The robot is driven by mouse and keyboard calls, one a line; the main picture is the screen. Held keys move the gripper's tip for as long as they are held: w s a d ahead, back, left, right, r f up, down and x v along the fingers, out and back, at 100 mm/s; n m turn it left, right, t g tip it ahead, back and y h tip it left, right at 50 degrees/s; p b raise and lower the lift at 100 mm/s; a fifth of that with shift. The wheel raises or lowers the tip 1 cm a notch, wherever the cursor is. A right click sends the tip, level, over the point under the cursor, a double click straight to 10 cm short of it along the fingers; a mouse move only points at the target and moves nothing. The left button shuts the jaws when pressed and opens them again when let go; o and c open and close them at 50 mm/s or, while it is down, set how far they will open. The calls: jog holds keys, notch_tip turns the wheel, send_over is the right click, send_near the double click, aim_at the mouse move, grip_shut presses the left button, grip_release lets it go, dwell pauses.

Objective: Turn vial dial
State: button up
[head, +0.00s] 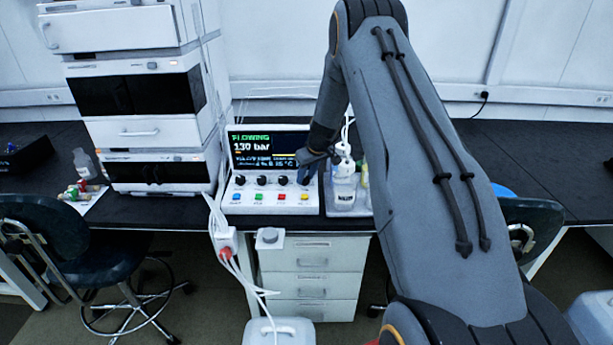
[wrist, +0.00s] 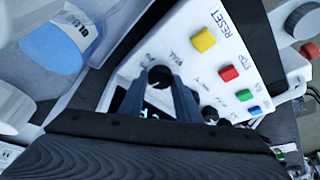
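The vial dial is a black round knob with a white pointer mark (wrist: 160,77) on the white control panel (head: 248,208), in the wrist view. The lettering beside it seems to read VIAL. My gripper (wrist: 160,85) has its two blue-grey fingers on either side of this knob, close to its rim. I cannot tell whether they press on it. In the head view my gripper (head: 304,172) is at the rightmost knob of the row and partly covers it. The panel's screen (head: 268,149) reads FLOWING and 130 bar.
Yellow (wrist: 203,40), red (wrist: 229,73), green and blue buttons line the panel's front. A tray with bottles (head: 345,190) stands close to the right of the panel. A stacked instrument (head: 155,131) stands to the left.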

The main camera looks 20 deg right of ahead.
jog(key=shift+m, duration=0.3)
jog(key=m+h, duration=0.1)
jog(key=m, duration=0.1)
jog(key=m+b, duration=0.1)
jog(key=shift+a+m+h, duration=0.2)
jog(key=shift+m+h, duration=0.2)
jog(key=m+b, duration=0.1)
jog(key=m+h+b, duration=0.1)
jog(key=b, duration=0.1)
jog(key=shift+w+a+f+m, duration=0.1)
jog(key=shift+f+m, duration=0.05)
jog(key=shift+m, duration=0.25)
jog(key=m+h+b, duration=0.1)
jog(key=m+b, duration=0.2)
jog(key=b, duration=0.2)
jog(key=m+g+h+b, duration=0.1)
jog(key=m+b, duration=0.1)
jog(key=b, duration=0.3)
jog(key=shift+w+a+f+m+g, duration=0.1)
jog(key=shift+w+a+m+g, duration=0.05)
jog(key=shift+m+g, duration=0.2)
jog(key=m+b, duration=0.2)
jog(key=b, duration=0.1)
jog(key=shift+m+g, duration=0.25)
jog(key=shift+g, duration=0.1)
jog(key=shift+r+m+g+h+b, duration=0.2)
jog(key=shift+m+g+h+b, duration=0.25)
jog(key=shift+m+b, duration=0.9)
jog(key=shift+m, duration=0.25)
